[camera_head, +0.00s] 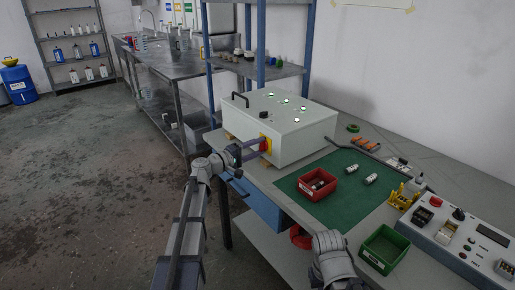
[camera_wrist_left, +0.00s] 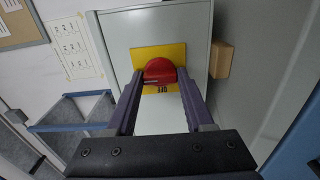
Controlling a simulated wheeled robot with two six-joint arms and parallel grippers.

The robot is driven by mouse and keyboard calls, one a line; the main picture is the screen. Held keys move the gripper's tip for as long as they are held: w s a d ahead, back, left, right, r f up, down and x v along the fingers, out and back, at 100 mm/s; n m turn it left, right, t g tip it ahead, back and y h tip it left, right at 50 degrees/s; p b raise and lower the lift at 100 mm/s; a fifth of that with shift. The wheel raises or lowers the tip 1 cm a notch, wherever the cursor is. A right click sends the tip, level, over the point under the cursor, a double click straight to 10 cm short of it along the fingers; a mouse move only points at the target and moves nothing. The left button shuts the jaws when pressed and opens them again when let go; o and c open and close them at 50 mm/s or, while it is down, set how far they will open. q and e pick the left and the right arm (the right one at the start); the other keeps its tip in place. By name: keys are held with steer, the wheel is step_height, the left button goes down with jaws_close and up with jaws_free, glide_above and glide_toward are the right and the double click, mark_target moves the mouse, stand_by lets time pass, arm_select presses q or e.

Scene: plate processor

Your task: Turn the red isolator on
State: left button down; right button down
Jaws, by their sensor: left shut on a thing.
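The red isolator knob (camera_head: 263,146) sits on a yellow plate on the left side face of a light grey control box (camera_head: 291,143). In the left wrist view the red isolator (camera_wrist_left: 160,70) stands out on the yellow plate (camera_wrist_left: 141,56), with its lower part between the fingertips. My left gripper (camera_head: 258,147) reaches the box from the left. In the left wrist view the left gripper (camera_wrist_left: 160,80) is shut on the red knob. My right arm (camera_head: 332,258) is at the bottom of the head view; its gripper fingers cannot be made out.
A green mat (camera_head: 335,207) on the bench holds a red bin (camera_head: 317,194) and small cylinders. A green bin (camera_head: 384,262) and a grey control panel (camera_head: 465,235) are at the right. A blue-posted shelf stands behind the box. Floor at the left is clear.

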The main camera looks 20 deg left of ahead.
arm_select(q)
steer(key=shift+c, duration=1.4)
jaws_free()
steer(key=v, duration=0.7)
steer(key=shift+s+a, duration=0.25)
steer(key=shift+s, duration=0.1)
